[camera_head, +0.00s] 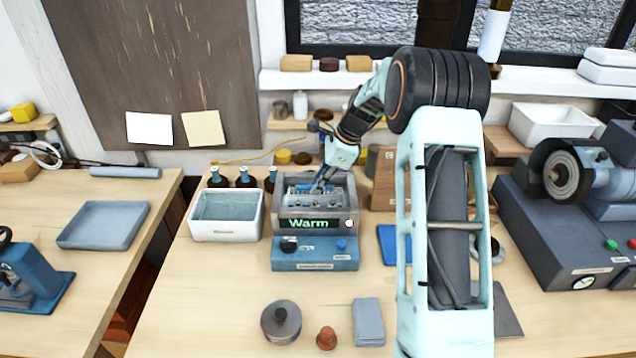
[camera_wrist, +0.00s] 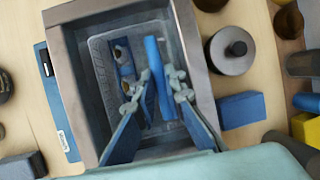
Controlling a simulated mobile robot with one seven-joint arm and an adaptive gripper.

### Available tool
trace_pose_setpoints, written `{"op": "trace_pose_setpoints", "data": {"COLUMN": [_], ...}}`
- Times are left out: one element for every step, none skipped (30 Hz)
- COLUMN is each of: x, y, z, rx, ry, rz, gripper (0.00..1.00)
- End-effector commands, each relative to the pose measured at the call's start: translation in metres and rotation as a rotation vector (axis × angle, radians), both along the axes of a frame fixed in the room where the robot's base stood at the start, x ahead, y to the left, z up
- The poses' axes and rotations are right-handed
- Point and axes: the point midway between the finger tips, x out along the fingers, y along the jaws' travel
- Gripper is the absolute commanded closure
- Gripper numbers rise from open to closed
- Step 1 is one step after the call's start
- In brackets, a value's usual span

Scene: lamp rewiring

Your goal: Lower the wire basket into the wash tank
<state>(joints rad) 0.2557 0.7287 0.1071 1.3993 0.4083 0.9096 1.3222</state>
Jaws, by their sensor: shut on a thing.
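The wash tank (camera_head: 281,203) is a grey open box with a lit "Warm" display on its front; its rim also shows in the wrist view (camera_wrist: 184,45). The wire basket (camera_head: 300,193) is inside the tank walls, and its pale mesh shows in the wrist view (camera_wrist: 101,60) with small dark and brassy parts in it. My gripper (camera_head: 320,186) reaches down into the tank opening. In the wrist view its fingers (camera_wrist: 155,88) are shut on the basket's upright blue handle (camera_wrist: 151,55). Whether the basket touches the tank floor cannot be told.
A white basin (camera_head: 226,237) stands just left of the tank, with dark bottles (camera_head: 245,178) behind it. A blue control box (camera_head: 315,262) is in front. A wooden box (camera_head: 384,190) and a blue block (camera_wrist: 242,110) are to the right. A lidded grey pot (camera_head: 281,322) stands nearer.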

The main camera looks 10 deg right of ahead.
Motion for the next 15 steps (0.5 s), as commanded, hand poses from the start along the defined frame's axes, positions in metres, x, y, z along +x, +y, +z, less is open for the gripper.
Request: {"op": "trace_pose_setpoints", "data": {"x": [0.0002,0.0002,0.0003,0.0003,0.0003,0.0002,0.0002,0.0002,0.0002,0.0002,0.0002,0.0003,0.0002,0.0002,0.0003], "y": [0.0001,0.0001,0.0002,0.0002,0.0002,0.0003,0.0002,0.0003,0.0002,0.0002,0.0003,0.0002,0.0002,0.0003,0.0003], "z": [0.0007,0.0007,0.0007,0.0006,0.0006,0.0004,0.0001,-0.0002,-0.0006,-0.0011,-0.0016,-0.0022,-0.0027,-0.0031,-0.0029], "rx": [0.0,0.0,0.0,0.001,0.001,0.001,0.001,0.001,0.001,0.001,0.001,0.001,0.001,0.001,0.001], "ry": [-0.001,-0.001,-0.001,-0.001,-0.001,-0.001,-0.001,0.0,0.0,0.0,0.0,0.0,0.0,0.0,-0.001], "rz": [0.0,0.0,0.0,0.0,0.0,0.0,0.0,0.0,0.0,0.0,0.0,0.0,0.0,0.0,0.0], "gripper": [1.0,1.0,1.0,1.0,1.0,1.0,1.0,1.0,1.0,1.0,1.0,1.0,1.0,1.0,0.87]}}
